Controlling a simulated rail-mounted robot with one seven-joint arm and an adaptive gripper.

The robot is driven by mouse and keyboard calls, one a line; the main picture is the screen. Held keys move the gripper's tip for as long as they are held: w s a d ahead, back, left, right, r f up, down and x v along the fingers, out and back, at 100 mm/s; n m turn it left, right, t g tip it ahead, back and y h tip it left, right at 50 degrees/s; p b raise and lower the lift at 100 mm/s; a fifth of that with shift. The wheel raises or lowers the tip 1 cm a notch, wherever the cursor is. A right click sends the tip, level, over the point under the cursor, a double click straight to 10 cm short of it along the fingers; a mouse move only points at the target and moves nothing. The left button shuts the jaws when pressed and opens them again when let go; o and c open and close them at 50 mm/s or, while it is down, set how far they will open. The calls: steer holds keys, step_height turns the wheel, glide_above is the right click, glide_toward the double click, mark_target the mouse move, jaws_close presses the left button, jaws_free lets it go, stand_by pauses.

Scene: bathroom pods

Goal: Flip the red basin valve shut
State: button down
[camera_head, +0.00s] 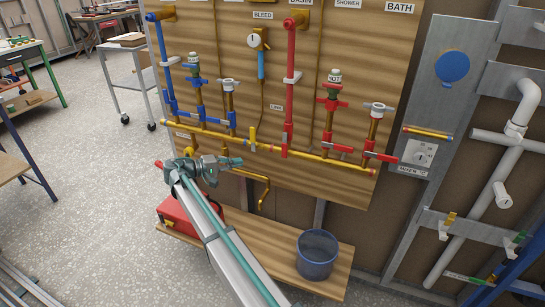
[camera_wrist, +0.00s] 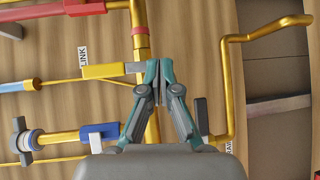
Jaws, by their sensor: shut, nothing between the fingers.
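The red pipe under the BASIN label runs down to a red valve lever (camera_head: 287,140), which hangs upright, in line with the pipe, at the brass manifold. My gripper (camera_head: 236,162) is shut and empty, below and left of that lever and apart from it in the head view. In the wrist view the shut fingertips (camera_wrist: 153,82) are in front of a brass pipe, close to the grey tip of the yellow LINK lever (camera_wrist: 105,71). A red part (camera_wrist: 85,6) shows at the top left edge, cut off; I cannot tell which valve it is.
Other red levers (camera_head: 380,156) sit to the right on the manifold, and blue valves (camera_head: 214,117) to the left. A bent brass pipe (camera_wrist: 230,80) stands right of my fingers. A blue-grey bucket (camera_head: 317,255) and red toolbox (camera_head: 187,218) are on the shelf below.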

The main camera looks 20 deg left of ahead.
steer(key=r+m+h, duration=0.1)
steer(key=r+h, duration=0.1)
steer(key=r, duration=0.1)
steer(key=shift+d+r, duration=0.2)
glide_toward(285, 145)
steer(key=w+d+f, duration=0.1)
steer(key=w+f, duration=0.3)
steer(key=w, duration=0.2)
steer(key=shift+s+d+r+p, duration=0.1)
steer(key=shift+d+p, duration=0.1)
steer(key=shift+d, duration=0.3)
steer(key=shift+d+r+p, duration=0.15)
steer(key=shift+d+p, duration=0.05)
steer(key=shift+d, duration=0.3)
steer(key=shift+d, duration=0.1)
steer(key=shift+d+f+t+h, duration=0.1)
steer(key=shift+f+t+h, duration=0.05)
steer(key=shift+t+h, duration=0.15)
